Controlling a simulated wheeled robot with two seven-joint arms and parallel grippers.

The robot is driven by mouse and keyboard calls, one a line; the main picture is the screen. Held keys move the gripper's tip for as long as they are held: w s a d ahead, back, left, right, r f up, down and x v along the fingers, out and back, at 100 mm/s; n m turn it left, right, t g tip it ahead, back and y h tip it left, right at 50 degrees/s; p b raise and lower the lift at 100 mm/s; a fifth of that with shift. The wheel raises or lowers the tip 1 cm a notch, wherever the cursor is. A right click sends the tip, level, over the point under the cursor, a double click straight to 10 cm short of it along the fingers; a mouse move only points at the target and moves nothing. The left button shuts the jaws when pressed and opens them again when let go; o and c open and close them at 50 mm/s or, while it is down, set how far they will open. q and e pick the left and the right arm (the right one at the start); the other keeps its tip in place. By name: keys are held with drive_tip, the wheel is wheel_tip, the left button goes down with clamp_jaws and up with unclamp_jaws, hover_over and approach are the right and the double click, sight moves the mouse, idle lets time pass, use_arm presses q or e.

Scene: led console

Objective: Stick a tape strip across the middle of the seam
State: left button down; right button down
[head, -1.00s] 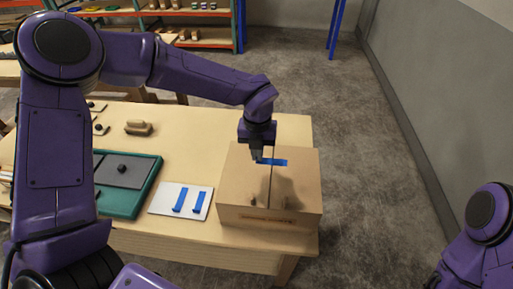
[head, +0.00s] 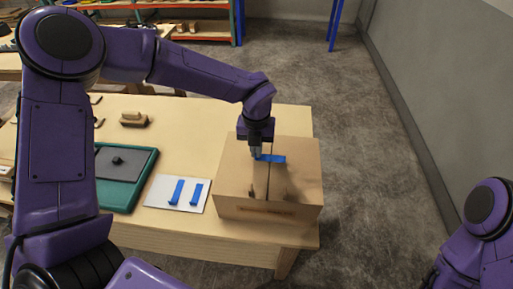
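A cardboard box (head: 232,185) stands at the right end of the table, with a seam running front to back along its top. My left gripper (head: 256,155) is over the top of the box, left of the seam. It appears shut on the left end of a blue tape strip (head: 272,158). The strip lies crosswise over the seam, toward the far part of the box top. I cannot tell whether it touches the cardboard. Two more blue strips (head: 176,191) (head: 196,194) are on a white card (head: 158,195) left of the box. My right gripper is out of view.
A green tray (head: 150,170) with a grey panel (head: 118,163) lies left of the card. A wooden block (head: 133,119) sits farther back on the table (head: 200,120). A grey wall (head: 440,100) stands to the right, beyond open floor.

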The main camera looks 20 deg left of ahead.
use_arm(q)
drive_tip(key=shift+f+b, duration=0.7)
drive_tip(key=shift+f, duration=0.25)
idle(1.1)
drive_tip(key=c, duration=1.2)
unclamp_jaws()
drive_tip(key=shift+c, duration=0.2)
